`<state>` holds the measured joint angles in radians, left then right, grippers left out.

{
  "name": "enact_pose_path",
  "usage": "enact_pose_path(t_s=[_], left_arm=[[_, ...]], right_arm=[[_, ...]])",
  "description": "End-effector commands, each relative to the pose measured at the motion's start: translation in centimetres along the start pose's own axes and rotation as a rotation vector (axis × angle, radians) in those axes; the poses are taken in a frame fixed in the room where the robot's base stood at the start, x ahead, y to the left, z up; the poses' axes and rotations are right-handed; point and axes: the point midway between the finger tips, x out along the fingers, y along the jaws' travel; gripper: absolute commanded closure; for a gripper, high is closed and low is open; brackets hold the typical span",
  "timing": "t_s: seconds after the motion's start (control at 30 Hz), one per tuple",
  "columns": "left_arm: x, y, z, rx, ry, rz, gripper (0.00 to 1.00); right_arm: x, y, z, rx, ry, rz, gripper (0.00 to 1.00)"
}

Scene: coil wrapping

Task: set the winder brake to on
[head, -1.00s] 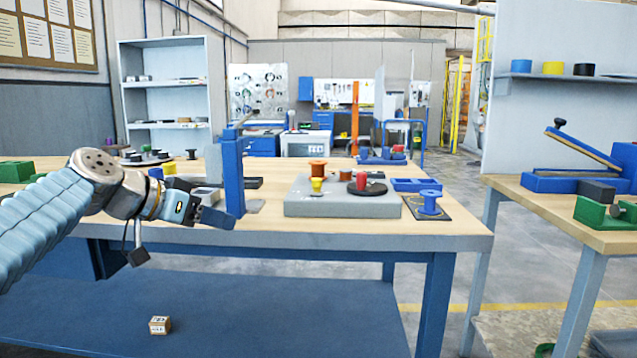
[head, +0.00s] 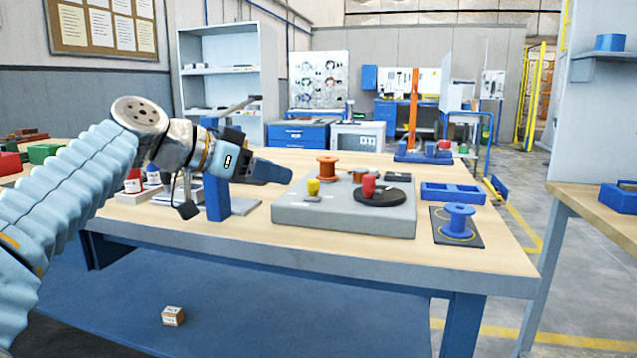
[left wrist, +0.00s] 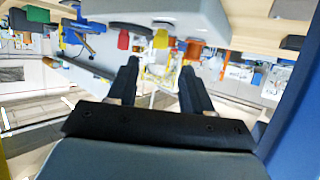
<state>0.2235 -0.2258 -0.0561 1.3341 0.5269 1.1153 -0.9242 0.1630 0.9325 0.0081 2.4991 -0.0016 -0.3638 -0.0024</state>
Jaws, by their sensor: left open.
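The winder is a grey block (head: 340,217) on the wooden bench. I cannot tell which position the brake is in. My left gripper (head: 288,174) is left of the yellow knob, apart from it. In the left wrist view, the gripper (left wrist: 158,70) is open and empty, with the yellow knob (left wrist: 160,38) and red knob (left wrist: 123,40) beyond its fingers. My right gripper is not in view.
A blue post (head: 216,195) stands close beside my left wrist. A blue spool (head: 458,220) on a dark mat and a blue tray (head: 452,193) lie right of the winder. Bare bench top runs along the front edge. A small box (head: 173,316) sits on the lower shelf.

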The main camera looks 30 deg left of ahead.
Motion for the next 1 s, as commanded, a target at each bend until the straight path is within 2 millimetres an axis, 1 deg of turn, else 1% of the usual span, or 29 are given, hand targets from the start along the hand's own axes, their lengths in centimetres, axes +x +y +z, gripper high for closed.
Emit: enact_pose_path(t_s=[0.03,0.2,0.3,0.4,0.5,0.6,0.83,0.87,1.0], left_arm=[[1.3,0.0,0.1,-0.002,-0.004,0.003,0.50],[5.3,0.0,0.1,-0.002,-0.004,0.003,0.50],[7.2,0.0,0.1,-0.001,-0.003,0.003,0.50],[8.6,0.0,0.0,-0.001,-0.003,0.002,0.50],[9.5,0.0,0.0,0.000,-0.002,0.001,0.50],[9.9,0.0,0.1,-0.001,-0.002,0.001,0.50],[10.0,0.0,0.1,-0.001,-0.001,0.000,0.50],[10.0,0.0,0.1,-0.001,-0.001,0.000,0.51],[9.9,0.0,0.1,-0.001,-0.001,0.000,0.73]], right_arm=[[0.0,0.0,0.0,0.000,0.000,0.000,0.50],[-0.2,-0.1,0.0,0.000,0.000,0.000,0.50],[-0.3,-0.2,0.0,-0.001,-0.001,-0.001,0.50],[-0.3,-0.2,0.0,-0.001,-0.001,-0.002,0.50],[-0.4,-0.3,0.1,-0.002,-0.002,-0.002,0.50],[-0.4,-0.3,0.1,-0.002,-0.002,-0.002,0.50],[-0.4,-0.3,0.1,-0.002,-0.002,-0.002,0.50],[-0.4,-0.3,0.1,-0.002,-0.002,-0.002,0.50],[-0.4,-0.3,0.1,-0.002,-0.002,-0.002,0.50]])
